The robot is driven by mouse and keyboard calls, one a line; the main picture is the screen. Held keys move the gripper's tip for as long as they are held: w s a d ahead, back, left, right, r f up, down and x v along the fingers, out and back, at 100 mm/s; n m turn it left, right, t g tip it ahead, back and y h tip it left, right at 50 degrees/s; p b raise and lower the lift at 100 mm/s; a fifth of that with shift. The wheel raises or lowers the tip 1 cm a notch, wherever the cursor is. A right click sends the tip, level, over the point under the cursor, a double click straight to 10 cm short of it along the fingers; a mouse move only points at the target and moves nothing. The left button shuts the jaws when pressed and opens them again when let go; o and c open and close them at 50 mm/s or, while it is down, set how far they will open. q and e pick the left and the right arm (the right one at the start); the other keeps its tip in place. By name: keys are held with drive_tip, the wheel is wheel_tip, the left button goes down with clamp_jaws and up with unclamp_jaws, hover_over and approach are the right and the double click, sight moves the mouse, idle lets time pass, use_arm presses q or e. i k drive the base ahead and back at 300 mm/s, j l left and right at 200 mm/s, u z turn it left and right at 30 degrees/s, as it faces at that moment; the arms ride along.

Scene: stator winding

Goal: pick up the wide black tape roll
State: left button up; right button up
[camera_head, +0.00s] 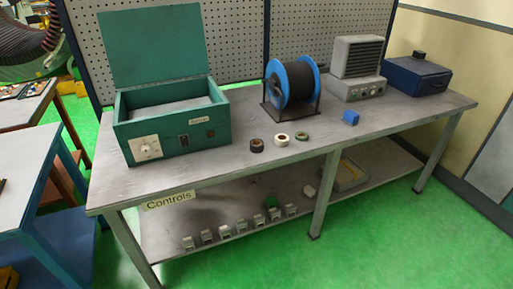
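Three small tape rolls lie in a row on the grey workbench (220,170), near its front edge. The black tape roll (257,146) is the leftmost, just right of the green box. The black roll looks dark with a brownish centre. Neither of my grippers is in view.
An open green box (175,140) stands left on the bench. Behind the rolls stands a blue wire spool (293,83). A small blue block (351,117), grey heater-like unit (357,68) and blue case (416,76) are further right. The bench front is mostly clear.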

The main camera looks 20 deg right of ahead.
sight(257, 146)
drive_tip(key=i+l, duration=0.1)
drive_tip(key=l, duration=0.4)
drive_tip(key=i+l, duration=0.1)
drive_tip(key=l, duration=0.4)
drive_tip(key=l+u, duration=0.1)
drive_tip(key=l, duration=0.4)
drive_tip(key=i, duration=0.05)
